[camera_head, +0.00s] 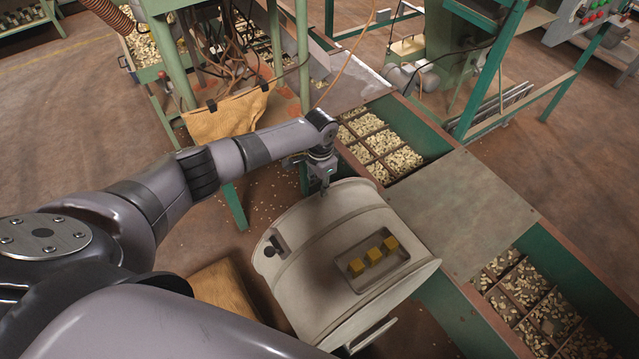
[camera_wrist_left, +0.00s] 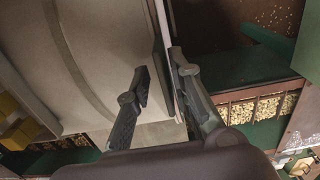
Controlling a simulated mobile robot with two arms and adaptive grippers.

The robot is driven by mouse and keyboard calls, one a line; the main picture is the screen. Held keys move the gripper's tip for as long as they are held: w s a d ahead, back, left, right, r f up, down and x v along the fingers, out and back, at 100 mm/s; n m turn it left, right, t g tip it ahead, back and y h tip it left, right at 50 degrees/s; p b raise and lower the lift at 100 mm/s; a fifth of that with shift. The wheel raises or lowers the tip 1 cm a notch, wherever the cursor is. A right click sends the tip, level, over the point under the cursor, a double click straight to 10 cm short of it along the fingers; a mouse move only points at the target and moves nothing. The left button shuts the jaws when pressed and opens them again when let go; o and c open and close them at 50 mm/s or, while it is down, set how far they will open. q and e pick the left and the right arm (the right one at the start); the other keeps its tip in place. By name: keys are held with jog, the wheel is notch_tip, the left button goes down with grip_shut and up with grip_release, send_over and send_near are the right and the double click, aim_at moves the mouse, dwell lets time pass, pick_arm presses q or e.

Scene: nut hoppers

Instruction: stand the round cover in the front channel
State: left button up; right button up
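I cannot tell where the cover ends and the drum starts. A dark knob fitting shows at its left and a bar handle at its near side. My left gripper (camera_head: 322,187) is at its far edge, pointing down. Which channel is the front one is unclear. My right gripper is out of view.
A shallow tray (camera_head: 344,281) with yellow blocks (camera_head: 374,256) sits on the drum top. Green troughs with nut-filled compartments (camera_head: 381,141) (camera_head: 529,302) flank a bare grey plate (camera_head: 452,204). A green frame with a tan sack (camera_head: 226,115) stands behind my left arm. Bare floor lies at left.

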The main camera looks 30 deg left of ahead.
pick_arm(q)
jog(key=shift+o, duration=0.5)
jog(key=shift+a+f, duration=0.1)
jog(key=shift+a, duration=0.05)
notch_tip(320, 180, up, 12)
